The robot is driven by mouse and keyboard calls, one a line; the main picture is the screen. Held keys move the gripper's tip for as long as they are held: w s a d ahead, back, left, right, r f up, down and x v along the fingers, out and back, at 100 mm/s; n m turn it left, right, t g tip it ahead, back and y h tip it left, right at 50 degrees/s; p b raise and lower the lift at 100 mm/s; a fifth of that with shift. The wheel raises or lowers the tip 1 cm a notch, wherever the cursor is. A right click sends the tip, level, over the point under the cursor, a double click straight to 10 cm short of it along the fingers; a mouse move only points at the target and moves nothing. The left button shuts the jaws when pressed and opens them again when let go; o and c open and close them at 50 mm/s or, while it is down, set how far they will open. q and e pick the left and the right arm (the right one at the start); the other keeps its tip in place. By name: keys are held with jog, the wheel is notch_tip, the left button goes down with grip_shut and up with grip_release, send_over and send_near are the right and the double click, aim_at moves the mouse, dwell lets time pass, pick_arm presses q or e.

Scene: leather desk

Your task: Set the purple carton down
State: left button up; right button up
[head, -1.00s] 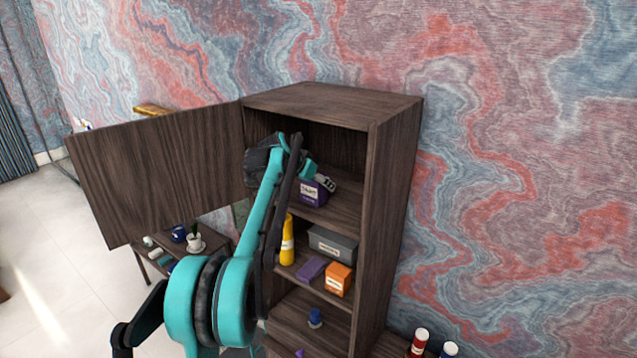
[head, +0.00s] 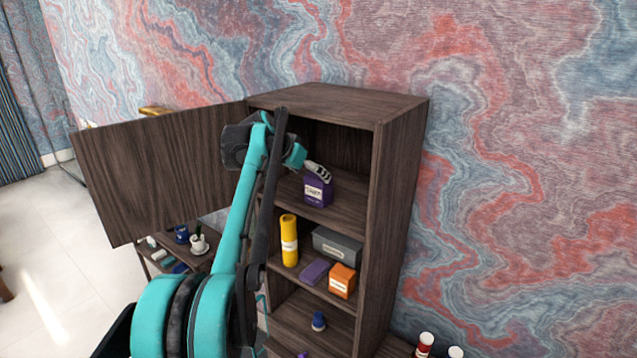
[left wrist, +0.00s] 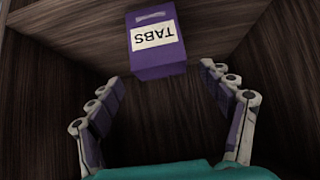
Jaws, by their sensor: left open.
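The purple carton (head: 317,190) stands upright on the upper shelf (head: 346,204) of the dark wooden cabinet, its pale label facing out. In the left wrist view the carton (left wrist: 157,60) shows the word TABS, upside down in the picture. My left gripper (head: 318,172) is at the cabinet's upper opening, close to the carton's top in the head view. In the left wrist view its fingers (left wrist: 163,100) are spread wide and empty, with the carton beyond the fingertips and a gap between. My right gripper is not in view.
The cabinet door (head: 160,172) stands open to the left. The shelf below holds a yellow cylinder (head: 289,240), a grey box (head: 337,246), a flat purple item (head: 315,271) and an orange box (head: 342,281). A blue item (head: 318,321) sits lower down.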

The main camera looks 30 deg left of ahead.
pick_arm(q)
jog(key=shift+v, duration=1.55)
jog(key=s+d+f+g, duration=0.1)
jog(key=s+d+f, duration=0.4)
jog(key=d, duration=0.4)
jog(key=s+d+f, duration=0.3)
jog(key=s+d, duration=0.3)
jog(key=d, duration=0.3)
jog(key=s+d+f, duration=0.5)
jog(key=s+f, duration=0.4)
jog(key=s+d+f+g, duration=0.1)
jog(key=s+d+f, duration=0.4)
jog(key=s+f, duration=0.4)
jog(key=shift+s+f+n+y, duration=0.3)
jog(key=shift+s+f+n, duration=0.1)
jog(key=shift+s, duration=0.15)
notch_tip(320, 180, down, 35)
jog(key=b, duration=3.5)
